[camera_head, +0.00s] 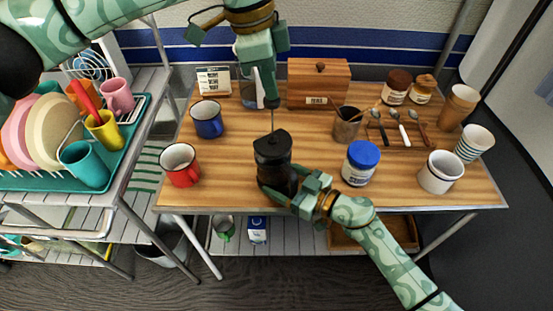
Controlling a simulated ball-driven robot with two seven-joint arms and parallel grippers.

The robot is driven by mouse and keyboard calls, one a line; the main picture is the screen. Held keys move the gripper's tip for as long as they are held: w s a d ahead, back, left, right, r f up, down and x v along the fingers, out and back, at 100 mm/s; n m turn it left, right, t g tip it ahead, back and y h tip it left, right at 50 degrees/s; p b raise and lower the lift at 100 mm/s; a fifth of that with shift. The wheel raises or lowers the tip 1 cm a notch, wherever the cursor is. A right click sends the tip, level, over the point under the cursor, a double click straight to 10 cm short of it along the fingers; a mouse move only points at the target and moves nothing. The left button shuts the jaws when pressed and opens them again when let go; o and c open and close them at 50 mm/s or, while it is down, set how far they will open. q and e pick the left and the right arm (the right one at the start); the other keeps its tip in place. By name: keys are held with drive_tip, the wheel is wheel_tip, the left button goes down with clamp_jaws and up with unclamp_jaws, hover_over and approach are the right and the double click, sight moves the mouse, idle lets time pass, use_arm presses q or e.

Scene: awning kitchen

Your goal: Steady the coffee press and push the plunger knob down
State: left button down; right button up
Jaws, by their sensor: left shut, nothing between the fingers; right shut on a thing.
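The black coffee press (273,162) stands upright near the front middle of the wooden table. Its thin plunger rod rises from the lid. My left gripper (272,104) is shut and empty, pointing down over the rod's top. The knob is hidden at the fingertips, and I cannot tell whether they touch it. My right gripper (288,196) comes from the lower right and is shut on the coffee press, low on its right front side. Its fingers cover the part they grip.
A red mug (180,165) and a blue mug (207,119) stand left of the press. A blue-lidded jar (360,164), a brown cup (347,124) and a white mug (440,172) stand right. A wooden box (318,82) is behind. A dish rack (128,138) is at far left.

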sight(270, 103)
use_arm(q)
drive_tip(key=shift+f, duration=3.95)
drive_tip(key=shift+r, duration=3.05)
use_arm(e)
drive_tip(key=o, duration=0.9)
drive_tip(key=shift+c, duration=0.2)
use_arm(q)
wheel_tip(270, 103, up, 12)
drive_tip(key=a, duration=0.2)
drive_tip(key=shift+a+f, duration=0.15)
